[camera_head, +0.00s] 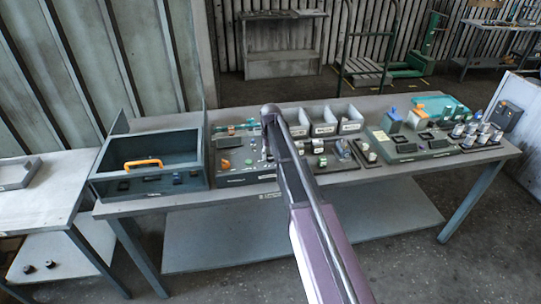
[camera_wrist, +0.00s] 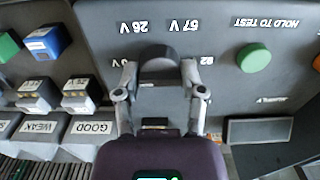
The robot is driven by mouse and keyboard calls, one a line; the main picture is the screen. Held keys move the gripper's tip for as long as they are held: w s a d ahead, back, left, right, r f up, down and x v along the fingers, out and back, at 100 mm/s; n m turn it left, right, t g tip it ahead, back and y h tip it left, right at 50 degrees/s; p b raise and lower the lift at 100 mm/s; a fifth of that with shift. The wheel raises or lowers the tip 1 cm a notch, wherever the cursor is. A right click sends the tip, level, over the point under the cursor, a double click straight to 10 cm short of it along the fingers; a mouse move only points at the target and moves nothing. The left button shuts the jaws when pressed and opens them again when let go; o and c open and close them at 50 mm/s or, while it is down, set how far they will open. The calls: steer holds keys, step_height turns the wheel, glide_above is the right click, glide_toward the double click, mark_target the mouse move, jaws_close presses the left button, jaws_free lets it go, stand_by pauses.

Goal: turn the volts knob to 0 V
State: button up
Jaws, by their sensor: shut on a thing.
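The volts knob (camera_wrist: 158,56) is a dark round-topped knob on the grey tester panel (camera_wrist: 225,20), at the upper middle of the wrist view. My gripper (camera_wrist: 159,68) has one finger on each side of it and is shut on it. Voltage labels ring the knob, upside down in this view. The one at left, partly covered, ends in "0 V"; another at right is partly hidden by a finger. I cannot tell where the knob points.
A green HOLD TO TEST button (camera_wrist: 254,58) is right of the knob. Trays marked WEAK (camera_wrist: 40,127) and GOOD (camera_wrist: 92,128) are at left, with blue and grey blocks above. An open box with an orange handle (camera_head: 143,163) and light bins (camera_head: 323,128) flank my arm.

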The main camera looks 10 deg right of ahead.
steer(key=o, duration=1.2)
steer(key=shift+c, duration=0.2)
steer(key=shift+m, duration=0.5)
steer(key=shift+m, duration=1.2)
steer(key=shift+r+p, duration=0.4)
steer(key=shift+p, duration=0.05)
step_height(320, 180, up, 13)
steer(key=p, duration=1.3)
steer(key=s+f+n+b, duration=0.1)
steer(key=s+f+b, duration=0.2)
steer(key=s, duration=0.6)
steer(key=s+f+n+b, duration=0.1)
steer(key=s+f+b, duration=0.1)
steer(key=s, duration=0.8)
steer(key=s+f+n+b, duration=0.1)
steer(key=s+f+b, duration=0.2)
steer(key=s, duration=0.7)
steer(key=shift+d+f+b, duration=0.2)
steer(key=shift+f+b, duration=0.15)
